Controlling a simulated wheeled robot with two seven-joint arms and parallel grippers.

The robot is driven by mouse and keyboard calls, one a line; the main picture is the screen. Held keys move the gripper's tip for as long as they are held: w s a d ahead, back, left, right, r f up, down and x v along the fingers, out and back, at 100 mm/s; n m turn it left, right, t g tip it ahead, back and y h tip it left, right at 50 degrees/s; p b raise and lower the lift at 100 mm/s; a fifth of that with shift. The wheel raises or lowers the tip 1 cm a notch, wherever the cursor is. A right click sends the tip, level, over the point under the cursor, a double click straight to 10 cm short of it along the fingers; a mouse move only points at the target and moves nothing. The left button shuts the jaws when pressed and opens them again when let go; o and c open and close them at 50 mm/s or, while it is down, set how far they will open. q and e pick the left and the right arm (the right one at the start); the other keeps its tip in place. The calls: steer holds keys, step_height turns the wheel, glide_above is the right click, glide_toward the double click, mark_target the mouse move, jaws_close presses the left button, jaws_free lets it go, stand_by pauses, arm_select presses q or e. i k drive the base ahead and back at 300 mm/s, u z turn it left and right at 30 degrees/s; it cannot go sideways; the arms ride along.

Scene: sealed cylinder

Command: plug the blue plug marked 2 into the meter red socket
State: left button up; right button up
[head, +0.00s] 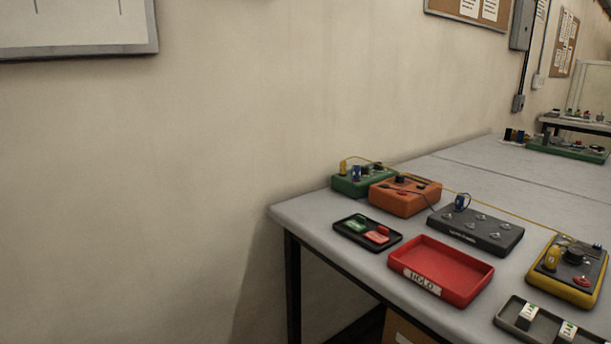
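A blue plug (461,201) stands upright on a dark grey panel (476,232) with several metal studs; a dark cable runs from it toward the orange box (405,197). Another blue plug (356,174) stands on the green box (364,185) at the table's back left. The numbers on these plugs are too small to read. A yellow-edged black box with a dial (571,273) at the right looks like the meter. It has a red part (583,281) at its front and a yellow plug (552,258); I cannot make out a red socket. Neither gripper is in view.
A black tray (349,230) holds a green and a red piece. A grey tray (511,310) at the lower right holds white pieces. A thin yellow cable crosses behind the panel. More equipment (568,149) stands at the far right.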

mark_target(460, 200)
steer(key=z, duration=0.95)
steer(key=k, duration=1.25)
steer(key=u, duration=1.05)
steer(key=i, duration=1.3)
steer(key=z, duration=0.8)
